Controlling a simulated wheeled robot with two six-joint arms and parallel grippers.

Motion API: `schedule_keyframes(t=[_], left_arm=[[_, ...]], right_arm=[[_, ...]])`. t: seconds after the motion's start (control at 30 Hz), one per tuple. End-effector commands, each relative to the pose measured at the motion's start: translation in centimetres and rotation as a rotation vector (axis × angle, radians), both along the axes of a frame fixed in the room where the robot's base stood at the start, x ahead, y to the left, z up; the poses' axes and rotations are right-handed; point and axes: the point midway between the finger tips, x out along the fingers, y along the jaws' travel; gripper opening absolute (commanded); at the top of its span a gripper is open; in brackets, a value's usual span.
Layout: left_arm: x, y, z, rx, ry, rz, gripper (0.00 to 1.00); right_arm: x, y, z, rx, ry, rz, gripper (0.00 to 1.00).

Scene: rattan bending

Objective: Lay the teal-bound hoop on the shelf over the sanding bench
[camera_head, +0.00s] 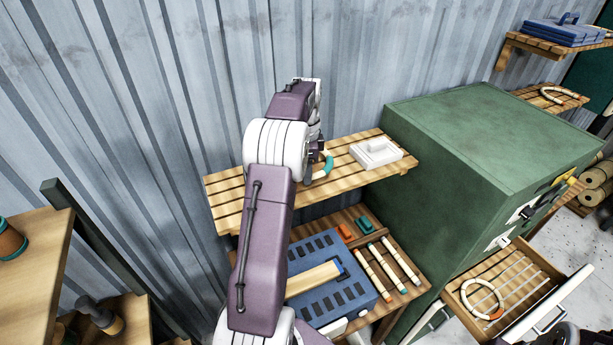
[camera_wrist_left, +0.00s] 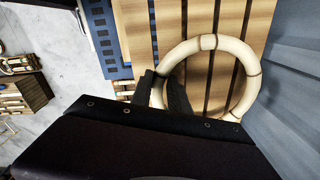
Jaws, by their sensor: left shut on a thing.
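The teal-bound hoop (camera_head: 328,166) is partly hidden behind my left gripper (camera_head: 318,152) in the head view. Its cream ring shows over the shelf slats in the left wrist view (camera_wrist_left: 252,67), where the teal binding is out of sight. My left gripper (camera_wrist_left: 163,88) is shut on the hoop's near side. The hoop is roughly flat over the slatted shelf (camera_head: 228,203); I cannot tell whether it touches the slats. The sanding bench (camera_head: 350,216) stands below, with a blue slotted box (camera_head: 352,299) on it. My right gripper is not clearly seen.
A white block-like tray (camera_head: 376,152) sits at the shelf's right end. A green cabinet (camera_head: 480,135) stands just right of it, with an open drawer holding an orange-bound hoop (camera_head: 482,299). Another hoop (camera_head: 558,95) lies on a far shelf. The corrugated wall (camera_head: 180,90) is close behind.

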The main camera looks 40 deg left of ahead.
Motion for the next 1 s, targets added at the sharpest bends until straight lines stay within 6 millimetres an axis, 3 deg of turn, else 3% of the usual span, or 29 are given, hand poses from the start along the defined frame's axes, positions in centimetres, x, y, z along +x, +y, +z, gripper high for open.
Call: schedule_keyframes(t=[0.17,0.37,0.4,0.47,0.83,1.0], left_arm=[[-0.1,-0.1,-2.4,-0.002,0.004,0.000,0.00],[-0.1,-0.1,-2.7,-0.001,0.001,0.000,0.00],[-0.1,-0.1,-2.7,-0.001,0.001,0.000,0.30],[-0.1,-0.1,-2.7,-0.001,0.002,0.000,0.43],[0.0,0.0,-2.3,0.000,0.000,0.000,0.43],[0.0,0.0,0.3,0.003,-0.004,0.000,0.43]], right_arm=[[0.0,0.0,1.3,0.000,-0.001,0.000,0.37],[0.0,0.0,1.1,0.000,-0.001,0.000,0.37],[0.0,0.0,1.1,0.000,-0.001,0.000,0.37],[0.0,0.0,1.1,0.000,-0.001,0.000,0.37],[0.0,0.0,1.0,0.000,-0.001,0.000,0.37],[0.0,0.0,0.2,0.000,-0.001,0.000,0.37]])
